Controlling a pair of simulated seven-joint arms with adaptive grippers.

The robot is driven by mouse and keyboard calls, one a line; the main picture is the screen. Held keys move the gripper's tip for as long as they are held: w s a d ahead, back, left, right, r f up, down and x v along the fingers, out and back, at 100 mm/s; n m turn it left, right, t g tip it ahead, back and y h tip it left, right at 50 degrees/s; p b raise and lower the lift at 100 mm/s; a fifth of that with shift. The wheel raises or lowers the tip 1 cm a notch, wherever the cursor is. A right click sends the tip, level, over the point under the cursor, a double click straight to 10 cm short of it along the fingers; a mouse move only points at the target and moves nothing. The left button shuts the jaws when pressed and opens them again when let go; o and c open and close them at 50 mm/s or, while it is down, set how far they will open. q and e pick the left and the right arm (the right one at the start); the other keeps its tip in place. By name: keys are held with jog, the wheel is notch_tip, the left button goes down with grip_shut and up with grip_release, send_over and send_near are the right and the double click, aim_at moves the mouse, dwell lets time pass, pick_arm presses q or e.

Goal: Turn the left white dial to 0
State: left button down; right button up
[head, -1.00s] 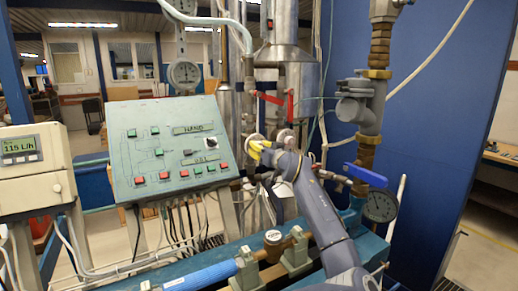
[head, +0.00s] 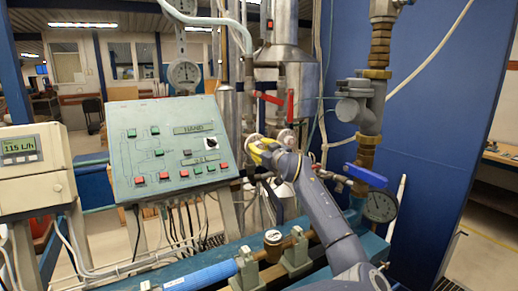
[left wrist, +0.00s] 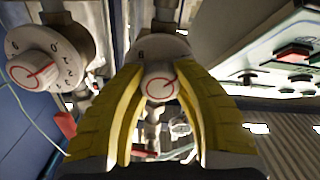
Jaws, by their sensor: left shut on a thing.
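The left white dial (head: 255,138) shows beside the control panel in the head view, partly hidden by my left gripper (head: 262,150). In the left wrist view this dial (left wrist: 160,80) sits between the yellow fingers of my left gripper (left wrist: 160,92), which is shut on it. A red ring and line mark its knob; one blurred digit shows on its collar, too small to read surely. The other white dial (head: 286,136) is just to the right in the head view. In the left wrist view it is at the left (left wrist: 35,65), untouched, with several digits visible. My right gripper is not in view.
A grey-green control panel (head: 168,105) with buttons stands close left of the dials. Red-handled valves (head: 290,106) are above. A blue valve handle (head: 366,175) and a round gauge (head: 380,206) are at the right. Pipes and cables crowd the space below.

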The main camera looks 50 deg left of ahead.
pick_arm(q)
jog(key=c, duration=0.9)
grip_release()
jog(key=s+d, duration=0.2)
jog(key=d, duration=0.9)
jog(key=shift+s+d, duration=0.15)
jog(key=shift+d, duration=0.2)
